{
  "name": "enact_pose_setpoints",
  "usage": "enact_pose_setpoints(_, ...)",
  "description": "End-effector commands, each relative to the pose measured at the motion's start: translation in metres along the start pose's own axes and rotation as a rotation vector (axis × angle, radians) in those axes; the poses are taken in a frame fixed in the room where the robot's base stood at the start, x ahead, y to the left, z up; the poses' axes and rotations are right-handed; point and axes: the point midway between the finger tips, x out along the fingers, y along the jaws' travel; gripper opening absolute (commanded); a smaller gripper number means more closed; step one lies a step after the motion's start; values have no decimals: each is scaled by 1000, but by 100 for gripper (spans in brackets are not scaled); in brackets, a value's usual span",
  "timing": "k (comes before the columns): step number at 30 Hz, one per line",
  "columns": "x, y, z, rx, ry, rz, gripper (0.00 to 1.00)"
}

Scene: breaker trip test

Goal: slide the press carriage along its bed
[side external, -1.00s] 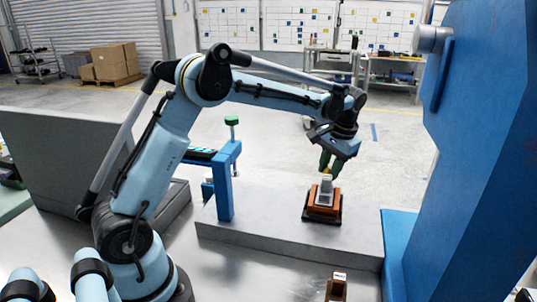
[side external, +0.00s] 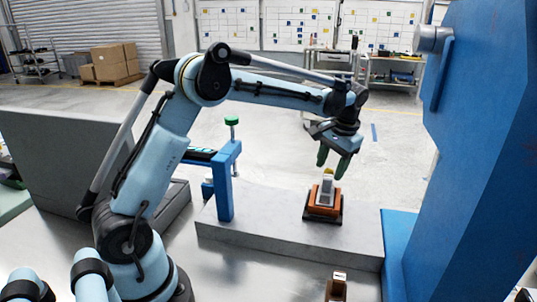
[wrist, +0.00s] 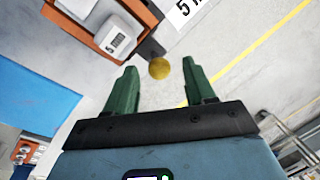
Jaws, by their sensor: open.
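The press carriage (side external: 314,212) is an orange block on a dark base, sitting on the light grey bed (side external: 270,224). It carries a grey weight (side external: 326,190), which shows a "5" in the wrist view (wrist: 117,42). A yellow round knob (wrist: 159,68) stands beside the carriage on a dark arm; in the side view it shows just behind the weight (side external: 328,171). My gripper (side external: 330,172) is open, its green fingers pointing down just above the carriage. In the wrist view the knob appears between the fingertips; contact cannot be told.
A blue frame with a green-topped screw (side external: 231,122) stands at the bed's left end. A large blue machine (side external: 475,150) rises at the right. A small brown block (side external: 337,290) is at the front edge. The bed between frame and carriage looks clear.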

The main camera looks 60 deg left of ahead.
Motion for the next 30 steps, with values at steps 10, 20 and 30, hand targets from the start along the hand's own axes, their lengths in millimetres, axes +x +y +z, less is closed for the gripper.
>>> enact_pose_setpoints(10,-62,0,0,1,0,0,54)
enact_pose_setpoints(20,-104,0,0,0,0,0,54)
enact_pose_setpoints(30,-111,0,0,0,0,0,54)
